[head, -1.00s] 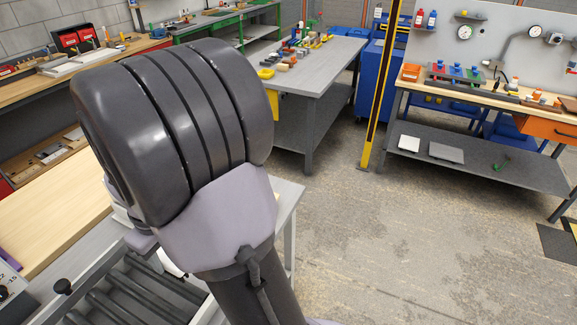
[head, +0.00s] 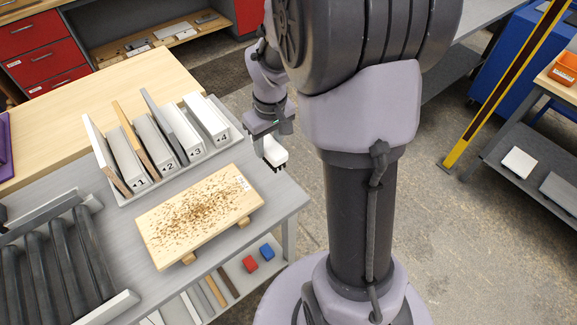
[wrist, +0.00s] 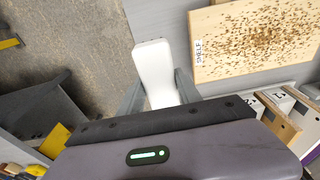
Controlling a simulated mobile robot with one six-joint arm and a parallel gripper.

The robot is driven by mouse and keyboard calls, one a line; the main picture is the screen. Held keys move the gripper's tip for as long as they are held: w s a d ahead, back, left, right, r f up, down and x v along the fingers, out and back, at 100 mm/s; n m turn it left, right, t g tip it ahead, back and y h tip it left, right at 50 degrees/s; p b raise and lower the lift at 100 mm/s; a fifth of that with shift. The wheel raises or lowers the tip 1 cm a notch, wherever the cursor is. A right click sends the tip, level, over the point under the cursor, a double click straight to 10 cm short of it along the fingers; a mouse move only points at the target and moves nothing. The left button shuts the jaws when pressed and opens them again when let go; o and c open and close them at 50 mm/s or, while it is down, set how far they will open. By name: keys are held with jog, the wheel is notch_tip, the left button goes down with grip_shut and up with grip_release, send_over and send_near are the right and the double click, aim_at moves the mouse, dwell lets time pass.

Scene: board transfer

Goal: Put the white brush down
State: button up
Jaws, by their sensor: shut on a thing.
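My gripper (head: 266,126) is shut on the white brush (head: 274,151), by the right edge of the grey table (head: 130,228). In the wrist view, the brush (wrist: 154,65) sticks out flat and pale between the two fingers of my gripper (wrist: 158,90). A dark strip shows under the brush in the head view. The brush is close to the table's right edge; its exact height above the tabletop is hard to tell. The wooden board (head: 172,222), covered in brown crumbs, lies left of the brush. It also shows in the wrist view (wrist: 215,65), with a "SHELF" label.
A rack (head: 232,148) with upright boards and numbered slots stands behind the wooden board. Black rollers (head: 60,260) are at the left. A red block (head: 250,264) and a blue block (head: 267,252) lie on the lower shelf. Bare tabletop shows between board and right edge.

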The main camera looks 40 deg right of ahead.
jog(key=f+b, duration=0.1)
jog(key=f, duration=0.2)
jog(key=f+b, duration=0.1)
jog(key=f, duration=0.2)
jog(key=f+b, duration=0.1)
jog(key=f, duration=0.2)
jog(key=shift+a+f+b, duration=0.2)
jog(key=shift+a+b, duration=0.15)
jog(key=shift+f, duration=0.15)
jog(key=o, duration=1.3)
